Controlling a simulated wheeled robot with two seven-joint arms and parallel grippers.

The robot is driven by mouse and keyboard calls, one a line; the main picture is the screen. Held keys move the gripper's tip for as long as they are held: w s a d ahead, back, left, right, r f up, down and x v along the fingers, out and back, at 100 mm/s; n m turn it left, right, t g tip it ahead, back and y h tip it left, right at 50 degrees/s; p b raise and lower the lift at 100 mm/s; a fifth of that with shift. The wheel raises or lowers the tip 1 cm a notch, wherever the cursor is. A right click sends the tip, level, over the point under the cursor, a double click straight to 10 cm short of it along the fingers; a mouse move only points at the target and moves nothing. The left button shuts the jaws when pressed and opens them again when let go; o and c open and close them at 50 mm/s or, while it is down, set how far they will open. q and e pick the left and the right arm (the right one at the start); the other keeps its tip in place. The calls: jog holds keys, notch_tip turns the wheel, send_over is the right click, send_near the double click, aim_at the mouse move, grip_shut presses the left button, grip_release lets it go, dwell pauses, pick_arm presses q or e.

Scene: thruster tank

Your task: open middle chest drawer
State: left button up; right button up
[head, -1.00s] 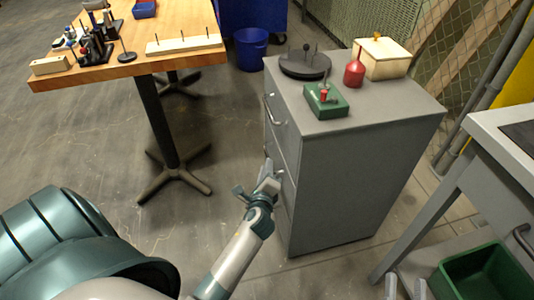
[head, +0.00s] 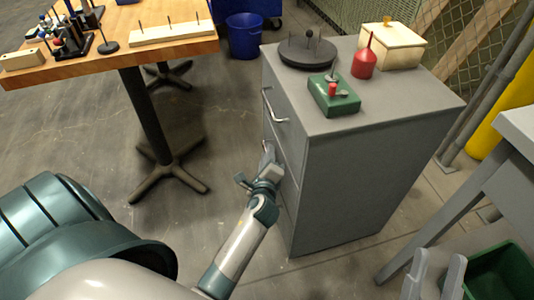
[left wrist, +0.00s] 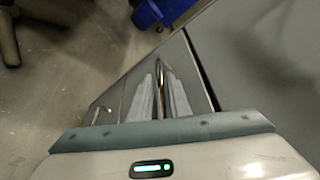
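The grey chest of drawers (head: 355,185) stands right of centre in the head view, its drawer front facing left. The top drawer's handle (head: 270,107) is bare. My left gripper (head: 267,153) is at the front, at the height of the middle drawer. In the left wrist view its two fingers (left wrist: 161,85) stand close on either side of a metal bar handle (left wrist: 160,70), shut on it. A dark seam (left wrist: 198,65) runs beside that drawer; no clear opening shows. Another handle (left wrist: 100,114) is at left. My right gripper (head: 434,275) is open and empty at lower right.
A green switch box (head: 333,97), red bottle (head: 364,62), cream box (head: 390,46) and dark disc (head: 307,52) stand on the chest. A wooden table (head: 110,60) is at upper left, a grey workbench (head: 515,150) at right. Floor left of the chest is clear.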

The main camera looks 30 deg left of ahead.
pick_arm(q)
jog(key=shift+c, duration=0.3)
grip_shut()
jog(key=shift+s+a, duration=0.1)
